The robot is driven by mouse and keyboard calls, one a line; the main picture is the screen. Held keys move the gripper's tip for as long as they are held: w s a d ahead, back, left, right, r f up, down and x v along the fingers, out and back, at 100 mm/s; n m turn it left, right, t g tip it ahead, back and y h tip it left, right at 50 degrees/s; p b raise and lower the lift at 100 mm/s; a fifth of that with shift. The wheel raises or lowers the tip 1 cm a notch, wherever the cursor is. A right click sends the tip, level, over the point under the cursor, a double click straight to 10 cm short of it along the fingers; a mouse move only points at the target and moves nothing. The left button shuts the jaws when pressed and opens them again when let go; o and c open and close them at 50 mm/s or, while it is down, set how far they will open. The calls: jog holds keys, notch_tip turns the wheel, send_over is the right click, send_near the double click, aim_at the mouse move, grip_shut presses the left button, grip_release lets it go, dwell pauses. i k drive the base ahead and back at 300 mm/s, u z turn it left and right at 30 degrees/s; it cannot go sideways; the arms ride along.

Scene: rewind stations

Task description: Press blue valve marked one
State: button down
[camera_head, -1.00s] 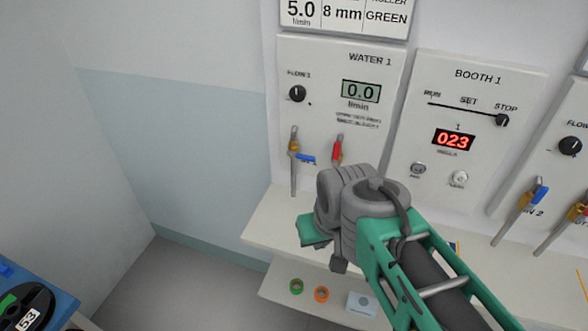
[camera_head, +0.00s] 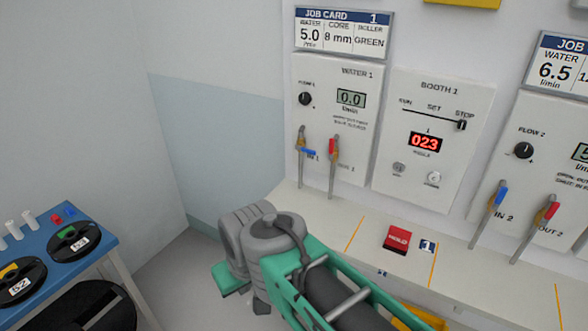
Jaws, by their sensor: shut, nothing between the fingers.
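The blue-handled valve marked IN 1 (camera_head: 307,152) is on the WATER 1 panel (camera_head: 352,133), above its pipe. Its blue lever points sideways to the right. A red-handled valve (camera_head: 332,147) stands just right of it, its lever upright. The WATER 1 display (camera_head: 351,98) reads 0.0. My green and grey arm reaches up from the bottom, in front of the counter and below the valves. It is apart from the blue valve in the picture. The fingers of my gripper do not show; they are hidden or out of frame.
The counter (camera_head: 355,210) below the panels bears a red HOLD block (camera_head: 397,240). The BOOTH 1 panel (camera_head: 432,140) is to the right, with station 2's blue (camera_head: 502,194) and red (camera_head: 550,210) valves beyond. A blue table (camera_head: 100,236) with reels stands at left.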

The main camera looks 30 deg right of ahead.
aim_at(312, 152)
jog(key=u, duration=0.45)
jog(key=i, duration=0.85)
jog(key=u, duration=0.1)
